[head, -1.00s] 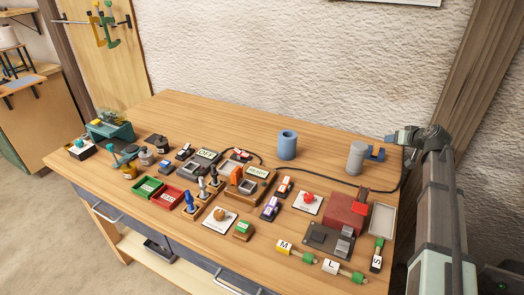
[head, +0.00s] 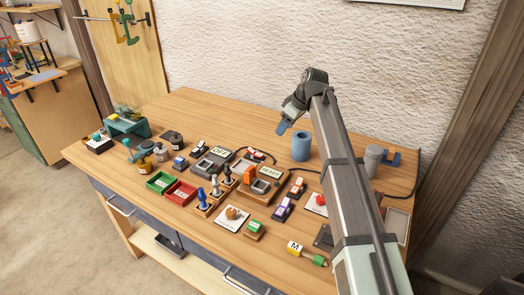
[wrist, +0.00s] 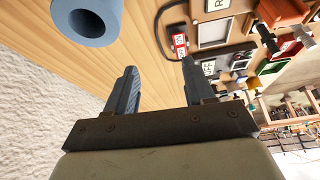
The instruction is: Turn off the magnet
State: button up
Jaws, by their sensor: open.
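My gripper (head: 283,127) is open and empty, above the back of the workbench, left of the blue cylinder. In the wrist view its two fingers (wrist: 158,85) stand apart over bare wood. Nothing in view is clearly labelled as the magnet. A red and white rocker switch (head: 257,155) lies beside a dark cable; it also shows in the wrist view (wrist: 180,42), beyond the fingers. A grey unit with an OFF plate (head: 220,152) and a wooden-based unit with a READY plate (head: 270,171) stand near it. Other rockers are orange (head: 298,186), purple (head: 283,209) and dark (head: 201,146).
A blue hollow cylinder (head: 301,146) stands upright close to my gripper. My arm covers part of the right side.

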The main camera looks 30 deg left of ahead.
jog(key=s+a, duration=0.2)
jog(key=n, duration=0.1)
send_near(259, 154)
jog(key=shift+g+h, duration=0.3)
jog(key=x, duration=0.7)
jog(key=shift+w+a, duration=0.1)
jog(key=shift+w, duration=0.1)
jog(key=shift+c, duration=0.2)
